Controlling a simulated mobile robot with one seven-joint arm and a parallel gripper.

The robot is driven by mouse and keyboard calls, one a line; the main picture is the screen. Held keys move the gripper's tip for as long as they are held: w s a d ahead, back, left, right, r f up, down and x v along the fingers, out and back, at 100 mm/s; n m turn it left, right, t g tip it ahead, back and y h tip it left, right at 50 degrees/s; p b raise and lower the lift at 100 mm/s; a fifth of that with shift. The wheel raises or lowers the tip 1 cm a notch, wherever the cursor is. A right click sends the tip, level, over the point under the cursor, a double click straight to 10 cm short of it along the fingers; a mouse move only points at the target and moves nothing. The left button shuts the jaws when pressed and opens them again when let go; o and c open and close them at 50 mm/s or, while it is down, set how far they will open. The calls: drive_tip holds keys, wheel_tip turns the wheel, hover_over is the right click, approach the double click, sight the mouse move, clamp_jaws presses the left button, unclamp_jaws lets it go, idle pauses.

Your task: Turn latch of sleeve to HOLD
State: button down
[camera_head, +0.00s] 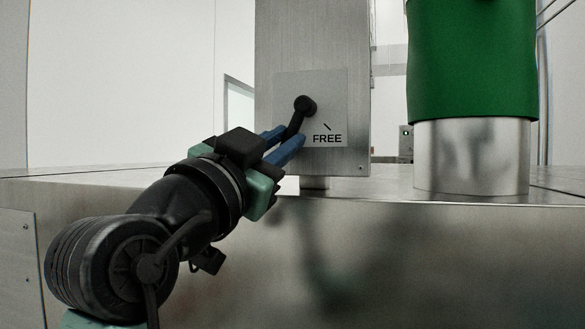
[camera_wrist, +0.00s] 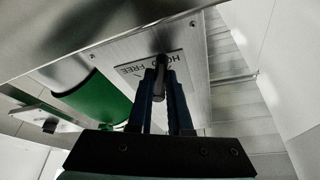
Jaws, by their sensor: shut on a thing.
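The latch (camera_head: 305,104) is a black crank on a pale label plate (camera_head: 335,95), fixed to a metal post. Its arm slants down and left from the round pivot, left of the word FREE and its tick mark. The blue fingers of my gripper (camera_head: 289,136) are shut on the latch arm from below left. In the wrist view the latch (camera_wrist: 161,64) runs between the fingers of my gripper (camera_wrist: 160,78). There FREE shows left of the latch, and HOLD is partly covered by it. A green sleeve (camera_head: 472,60) is around a shiny metal cylinder.
The metal post (camera_head: 300,40) stands on a wide steel top (camera_head: 390,182), which has a front edge above a steel face (camera_head: 450,260). The cylinder (camera_head: 470,155) stands to the right of the post. Pale walls are behind.

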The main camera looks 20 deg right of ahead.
drive_tip(key=shift+w+a+r+m+g+h+b, duration=0.2)
drive_tip(key=shift+m+g, duration=0.15)
drive_tip(key=shift+m, duration=0.55)
drive_tip(key=shift+w+a+r+m+g+h+b, duration=0.15)
drive_tip(key=shift+a+m+g, duration=0.2)
drive_tip(key=shift+m, duration=0.55)
drive_tip(key=shift+w+a+r+m+g+h+b, duration=0.15)
drive_tip(key=shift+m+g, duration=0.25)
drive_tip(key=shift+m, duration=0.5)
drive_tip(key=shift+s+r, duration=0.1)
drive_tip(key=c, duration=0.8)
unclamp_jaws()
drive_tip(key=shift+d, duration=0.1)
drive_tip(key=shift+c, duration=0.2)
drive_tip(key=b+v, duration=0.4)
drive_tip(key=v, duration=0.9)
